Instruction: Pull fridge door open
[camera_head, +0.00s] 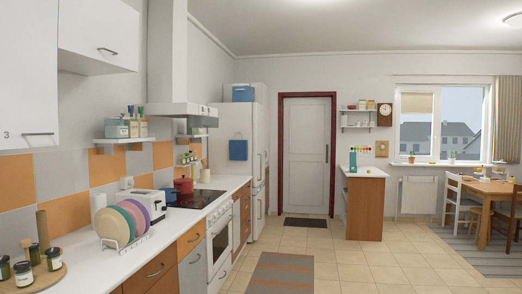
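The white fridge (257,165) stands at the far end of the left counter row, beyond the oven. Its door side faces right and shows at a steep angle, with slim vertical handles (261,166) along it. The door looks closed. A blue cloth (238,150) hangs on the side facing me, and a blue box (243,93) sits on top. Neither of my grippers is in this view.
The counter (95,255) with dish rack, toaster and stove (203,199) runs along the left. A striped rug (282,272) lies on the tiled floor ahead. A small island (365,205) and a dining table (490,187) stand right. The middle floor is clear.

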